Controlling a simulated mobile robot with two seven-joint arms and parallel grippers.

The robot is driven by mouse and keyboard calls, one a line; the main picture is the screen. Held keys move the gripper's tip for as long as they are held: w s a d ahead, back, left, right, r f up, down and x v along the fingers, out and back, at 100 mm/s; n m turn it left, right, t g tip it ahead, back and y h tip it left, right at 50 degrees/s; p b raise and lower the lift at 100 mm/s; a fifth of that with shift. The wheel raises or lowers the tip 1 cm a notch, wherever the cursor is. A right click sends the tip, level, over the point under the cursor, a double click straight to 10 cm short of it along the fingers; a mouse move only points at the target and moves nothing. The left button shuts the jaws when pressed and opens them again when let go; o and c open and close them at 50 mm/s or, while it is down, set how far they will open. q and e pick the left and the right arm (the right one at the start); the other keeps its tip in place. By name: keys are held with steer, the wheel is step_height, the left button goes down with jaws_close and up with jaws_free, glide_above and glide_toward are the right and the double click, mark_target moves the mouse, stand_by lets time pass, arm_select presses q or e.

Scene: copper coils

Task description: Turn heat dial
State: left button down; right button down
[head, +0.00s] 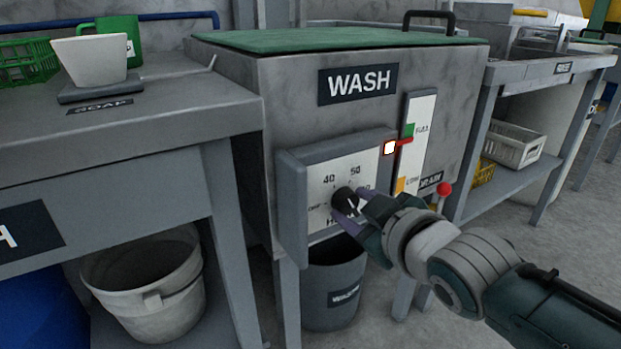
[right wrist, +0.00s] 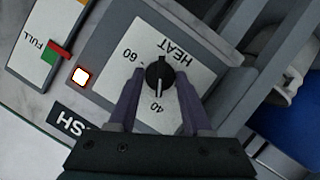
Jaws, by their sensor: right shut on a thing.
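The black heat dial (head: 343,197) sits on a white scale plate marked 40, 50 and HEAT, on the grey control box of the WASH tank. It also shows in the right wrist view (right wrist: 159,73), where its white pointer line lies toward the 40 mark. My right gripper (head: 350,208) is shut on the dial, its purple fingers on either side of it, as the right wrist view (right wrist: 158,92) also shows. The fingers hide part of the scale. My left gripper is in neither view.
A glowing red-rimmed lamp (head: 390,147) is at the box's upper right corner, near the level gauge (head: 418,125). A red-knobbed drain lever (head: 444,189) is to the right. A grey bucket (head: 333,290) stands below. The soap bench (head: 150,130) is left.

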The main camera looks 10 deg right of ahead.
steer(key=shift+c, duration=1.7)
jaws_free()
steer(key=shift+s+r+p, duration=0.3)
steer(key=shift+s+p, duration=0.1)
steer(key=shift+p, duration=0.05)
steer(key=p+v, duration=0.4)
steer(key=v, duration=0.5)
steer(key=shift+p, duration=0.35)
steer(key=shift+d+f, duration=0.1)
